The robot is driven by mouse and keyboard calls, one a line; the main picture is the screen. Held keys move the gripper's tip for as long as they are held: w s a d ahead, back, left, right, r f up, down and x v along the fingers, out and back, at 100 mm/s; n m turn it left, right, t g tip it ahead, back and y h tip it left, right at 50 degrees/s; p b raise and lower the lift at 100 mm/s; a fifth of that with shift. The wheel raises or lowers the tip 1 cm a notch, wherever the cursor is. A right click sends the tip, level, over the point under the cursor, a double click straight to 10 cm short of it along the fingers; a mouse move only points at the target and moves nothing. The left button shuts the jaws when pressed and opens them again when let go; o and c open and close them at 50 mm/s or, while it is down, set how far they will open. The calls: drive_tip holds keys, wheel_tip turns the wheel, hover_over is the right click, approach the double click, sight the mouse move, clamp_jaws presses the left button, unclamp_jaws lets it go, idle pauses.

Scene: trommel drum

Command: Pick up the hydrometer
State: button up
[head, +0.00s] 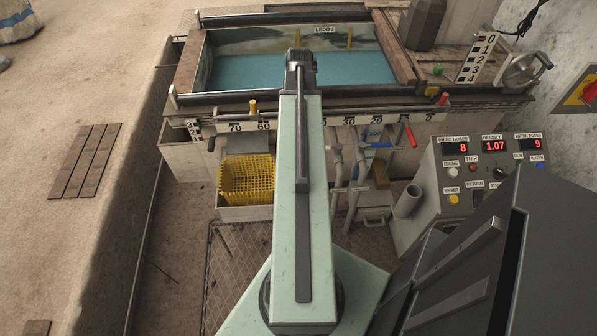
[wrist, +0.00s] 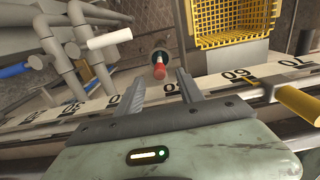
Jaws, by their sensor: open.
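My gripper (wrist: 160,84) is open in the wrist view, with its two dark fingers apart and nothing between them. Just past the fingertips is a small thing with a red end and a dark, greenish collar (wrist: 159,58); it may be the hydrometer, but I cannot tell for sure. It lies roughly in line with the gap, apart from both fingers, beside the white numbered scale (wrist: 236,76). In the head view my arm covers this spot, and the gripper's fingers cannot be made out there. No other thing is clearly a hydrometer.
A yellow basket (head: 246,180) hangs left of my arm, and shows in the wrist view (wrist: 231,42). A yellow peg (wrist: 300,103) stands close right of the gripper; pipes with a white handle (wrist: 110,38) are left. The water tank (head: 240,72) and control panel (head: 488,175) are nearby.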

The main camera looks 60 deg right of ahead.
drive_tip(key=f+b, duration=0.6)
drive_tip(key=f, duration=0.1)
drive_tip(key=shift+d+f, duration=0.15)
drive_tip(key=shift+d, duration=0.05)
drive_tip(key=shift+r, duration=0.2)
clamp_jaws()
